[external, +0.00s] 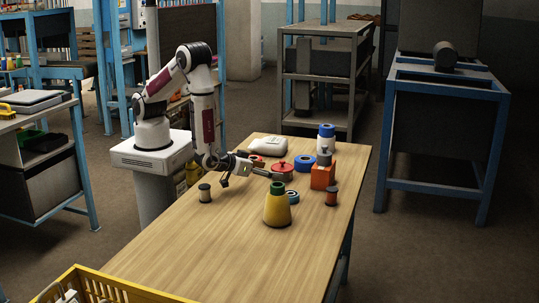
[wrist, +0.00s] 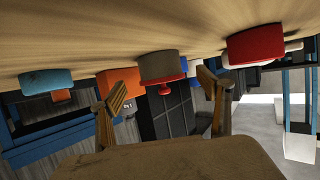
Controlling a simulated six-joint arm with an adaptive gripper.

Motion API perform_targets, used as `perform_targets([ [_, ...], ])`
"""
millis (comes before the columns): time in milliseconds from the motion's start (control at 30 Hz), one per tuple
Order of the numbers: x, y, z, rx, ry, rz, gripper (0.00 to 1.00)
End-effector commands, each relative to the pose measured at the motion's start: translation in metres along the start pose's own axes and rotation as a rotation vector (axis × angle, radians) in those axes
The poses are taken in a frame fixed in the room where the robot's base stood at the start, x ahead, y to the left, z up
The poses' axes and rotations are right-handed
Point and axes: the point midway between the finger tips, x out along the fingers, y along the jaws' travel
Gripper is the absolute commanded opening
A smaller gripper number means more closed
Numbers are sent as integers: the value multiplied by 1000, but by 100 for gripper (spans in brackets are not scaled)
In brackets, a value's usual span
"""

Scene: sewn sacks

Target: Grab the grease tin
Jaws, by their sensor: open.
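A round tin with a red knobbed lid (external: 283,168), which I take to be the grease tin, stands on the table. In the wrist view, which is upside down, the tin (wrist: 162,66) has a grey-brown wall and hangs lid-down in the picture. No label on it is legible. My gripper (external: 257,175) is low over the table, just left of the tin in the external view. In the wrist view, its fingers (wrist: 160,95) are spread and empty, with the tin ahead between them. I cannot tell any contact.
An orange block (external: 323,177), a blue ring (external: 292,197) and a yellow bottle (external: 277,208) stand close by. Another red object (wrist: 255,45) is right of the tin in the wrist view. A white sack (external: 269,146) lies behind.

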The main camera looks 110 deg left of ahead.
Motion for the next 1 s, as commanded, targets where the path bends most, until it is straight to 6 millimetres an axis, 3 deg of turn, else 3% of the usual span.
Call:
perform_targets([
  [600, 48, 0, -4, 0, 0, -1, 77],
  [1000, 51, 0, -4, 0, 0, 0, 77],
])
